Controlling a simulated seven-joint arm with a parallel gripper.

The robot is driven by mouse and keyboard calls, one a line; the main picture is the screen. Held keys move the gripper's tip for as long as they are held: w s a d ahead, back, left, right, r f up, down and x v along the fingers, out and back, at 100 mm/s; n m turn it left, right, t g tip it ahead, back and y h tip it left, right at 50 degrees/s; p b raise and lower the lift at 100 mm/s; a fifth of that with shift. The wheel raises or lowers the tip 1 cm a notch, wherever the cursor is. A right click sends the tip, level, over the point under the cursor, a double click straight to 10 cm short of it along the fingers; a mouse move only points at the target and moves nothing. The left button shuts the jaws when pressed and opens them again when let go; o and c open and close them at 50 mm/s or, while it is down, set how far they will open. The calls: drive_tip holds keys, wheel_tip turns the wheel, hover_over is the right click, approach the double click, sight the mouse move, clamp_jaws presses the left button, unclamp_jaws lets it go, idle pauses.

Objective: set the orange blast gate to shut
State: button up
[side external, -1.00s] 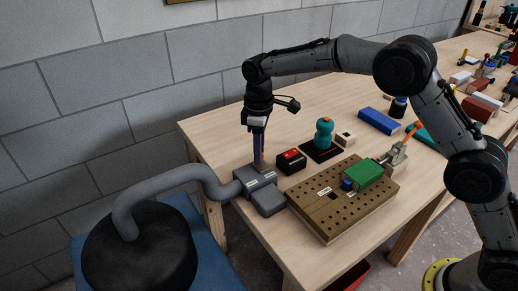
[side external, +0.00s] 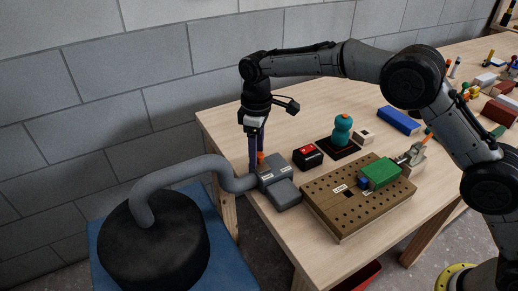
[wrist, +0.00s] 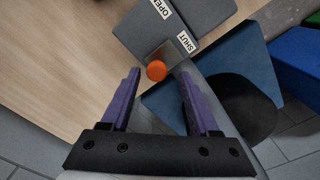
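The blast gate is a grey box (side external: 278,171) at the table's left edge, joined to a grey hose. Its orange knob (side external: 261,157) stands at the box's far side; the wrist view shows it as a round orange cap (wrist: 156,71) on a greyish plate sticking out of the box. White labels OPEN (wrist: 161,8) and SHUT (wrist: 185,42) lie on the box; the knob is nearer SHUT. My gripper (side external: 256,166) points down at the knob. In the wrist view its purple fingers (wrist: 160,73) are apart, with the knob between the tips; no contact is visible.
The hose (side external: 185,168) runs to a black drum (side external: 155,240) on a blue surface. A black box with a red top (side external: 307,155), a teal knobbed piece (side external: 342,130) and a drilled board (side external: 345,215) with a green block (side external: 381,173) stand to the right. Bare wood lies behind.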

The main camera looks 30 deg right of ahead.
drive_tip(key=shift+d, duration=0.1)
wheel_tip(320, 180, up, 14)
idle(0.7)
drive_tip(key=shift+f, duration=0.15)
